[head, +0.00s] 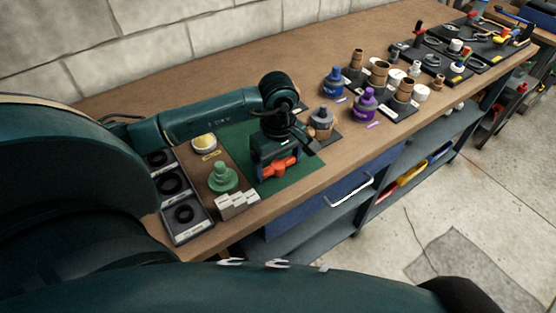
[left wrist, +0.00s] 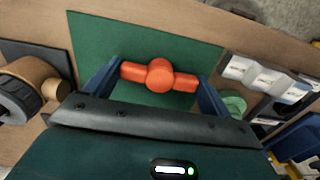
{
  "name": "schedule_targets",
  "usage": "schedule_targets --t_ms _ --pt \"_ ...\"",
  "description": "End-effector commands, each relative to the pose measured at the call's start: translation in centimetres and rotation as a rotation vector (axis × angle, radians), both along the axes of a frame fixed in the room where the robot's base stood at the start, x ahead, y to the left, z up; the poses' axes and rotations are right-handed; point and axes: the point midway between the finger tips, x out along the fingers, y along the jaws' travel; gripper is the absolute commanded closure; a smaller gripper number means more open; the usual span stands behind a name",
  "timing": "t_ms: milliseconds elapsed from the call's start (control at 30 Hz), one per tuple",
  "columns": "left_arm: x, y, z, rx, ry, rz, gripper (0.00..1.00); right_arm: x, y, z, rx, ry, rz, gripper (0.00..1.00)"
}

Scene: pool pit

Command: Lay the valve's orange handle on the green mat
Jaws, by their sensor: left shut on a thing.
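The valve's orange handle (head: 278,169) is a cross bar with a round hub. In the left wrist view the handle (left wrist: 160,75) lies across between the two blue fingers, one at each end. My left gripper (head: 276,163) is shut on it and points down over the green mat (head: 298,179). The mat (left wrist: 140,38) also shows behind the handle in the left wrist view. I cannot tell whether the handle touches the mat. The gripper body hides the mat's middle in the head view. My right gripper is not in view.
A green valve part (head: 223,178) and white blocks (head: 237,204) stand at the mat's left edge. A black tray of rings (head: 184,214) is further left. A grey-and-tan valve (head: 321,122) stands by the mat's far right corner. Purple and blue valves stand further right.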

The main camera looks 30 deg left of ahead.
Motion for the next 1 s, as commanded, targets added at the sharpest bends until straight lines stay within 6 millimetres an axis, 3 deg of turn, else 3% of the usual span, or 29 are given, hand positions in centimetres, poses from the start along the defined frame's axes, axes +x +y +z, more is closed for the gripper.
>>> schedule_targets --t_ms 233,267,467,800,1000 --pt "0.0 0.0 -0.5 0.001 -0.001 -0.001 0.39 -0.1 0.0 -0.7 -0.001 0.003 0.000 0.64" --pt "0.0 0.0 -0.3 0.001 0.000 -0.001 0.16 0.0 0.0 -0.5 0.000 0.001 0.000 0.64" --pt "0.0 0.0 -0.3 0.000 0.000 -0.001 0.00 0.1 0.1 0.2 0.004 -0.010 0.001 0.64" --pt "0.1 0.0 0.5 -0.001 -0.003 0.000 0.00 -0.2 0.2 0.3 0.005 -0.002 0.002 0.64" --pt "0.2 0.0 4.1 -0.001 -0.008 -0.002 0.00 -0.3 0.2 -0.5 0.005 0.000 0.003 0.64"
